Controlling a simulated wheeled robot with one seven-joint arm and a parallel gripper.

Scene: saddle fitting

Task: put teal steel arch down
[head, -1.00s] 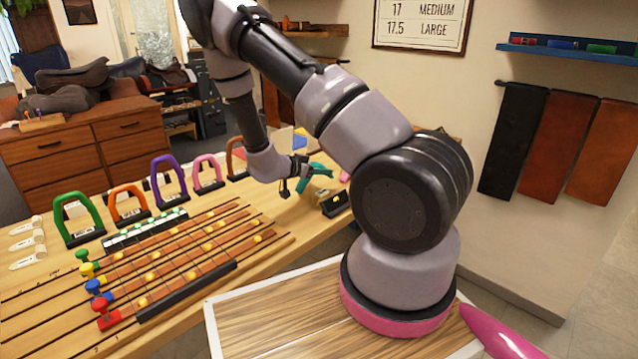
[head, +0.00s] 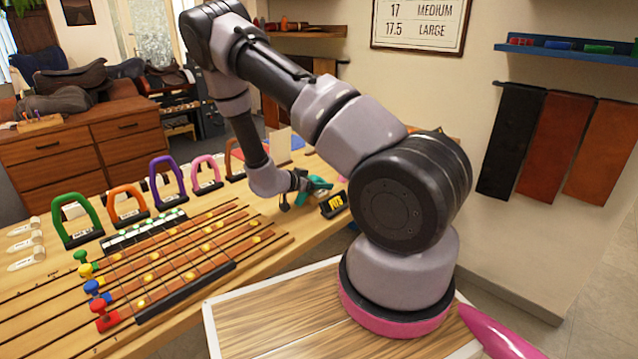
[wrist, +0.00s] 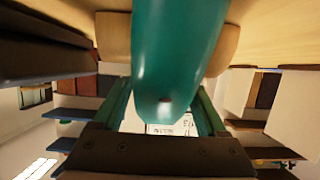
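The teal steel arch (head: 318,188) is at my gripper (head: 300,184), over the right part of the workbench. In the wrist view the teal arch (wrist: 172,55) fills the space between the fingers of my gripper (wrist: 170,45), with a tan pad close on each side; the gripper looks shut on it. The arch is tilted in the head view. A black block with a yellow label (head: 333,205) stands just right of and below the arch. I cannot tell whether the arch touches the bench or the block.
Green (head: 74,220), orange (head: 128,204), purple (head: 167,181) and pink (head: 206,174) arches stand in a row to the left. A slotted board (head: 185,262) with coloured knobs lies in front. Some bare bench (head: 285,222) shows between the board and my gripper.

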